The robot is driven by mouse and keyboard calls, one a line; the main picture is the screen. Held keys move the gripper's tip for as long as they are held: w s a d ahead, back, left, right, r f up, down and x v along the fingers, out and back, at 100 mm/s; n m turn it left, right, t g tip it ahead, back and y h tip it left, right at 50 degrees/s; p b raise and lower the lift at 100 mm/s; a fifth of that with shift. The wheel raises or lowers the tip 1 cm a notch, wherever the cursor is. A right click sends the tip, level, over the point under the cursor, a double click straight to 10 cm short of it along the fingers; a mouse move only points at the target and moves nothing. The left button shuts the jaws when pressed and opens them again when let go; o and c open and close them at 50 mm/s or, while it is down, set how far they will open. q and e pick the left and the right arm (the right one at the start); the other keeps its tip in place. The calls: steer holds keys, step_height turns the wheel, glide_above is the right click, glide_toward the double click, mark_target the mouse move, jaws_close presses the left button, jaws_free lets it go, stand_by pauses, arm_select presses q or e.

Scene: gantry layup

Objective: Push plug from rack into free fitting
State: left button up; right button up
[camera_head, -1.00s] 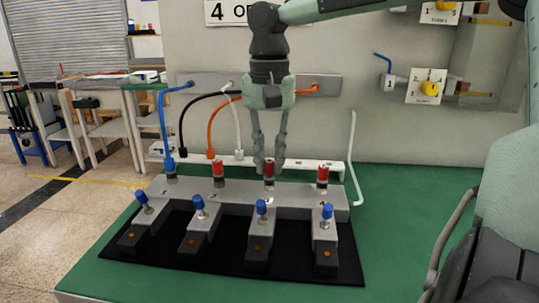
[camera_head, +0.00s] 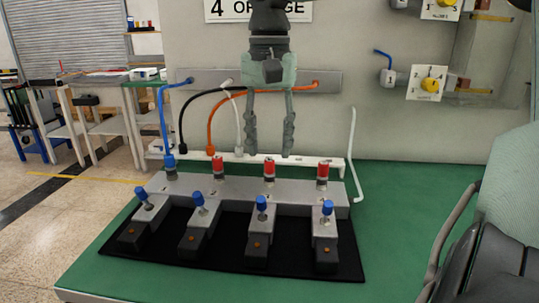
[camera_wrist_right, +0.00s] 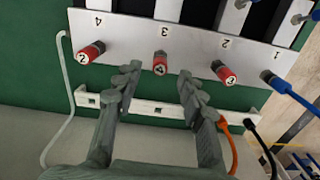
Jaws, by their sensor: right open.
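My right gripper (camera_head: 270,154) is open and empty, fingers pointing down behind the grey fitting block (camera_head: 240,190). In the right wrist view its fingertips (camera_wrist_right: 157,80) are spread either side of the third fitting, apart from it. A red plug (camera_head: 269,170) stands upright in that fitting; it also shows in the wrist view (camera_wrist_right: 160,63). Other red plugs stand in the second (camera_head: 218,166) and fourth (camera_head: 323,173) fittings. A blue hose plug (camera_head: 169,163) is in the first. The white rack (camera_head: 310,163) behind holds black (camera_head: 182,149), orange (camera_head: 211,149) and white (camera_head: 239,151) hose ends. My left gripper is out of view.
Blue-knobbed clamps (camera_head: 262,208) line the front of the block on a black mat (camera_head: 170,262). A grey hose bar (camera_head: 330,83) is on the wall panel behind. The green table (camera_head: 420,190) is clear to the right.

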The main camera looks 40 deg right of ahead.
mark_target(269, 160)
step_height(269, 160, up, 9)
steer(key=shift+f, duration=0.2)
stand_by(0.6)
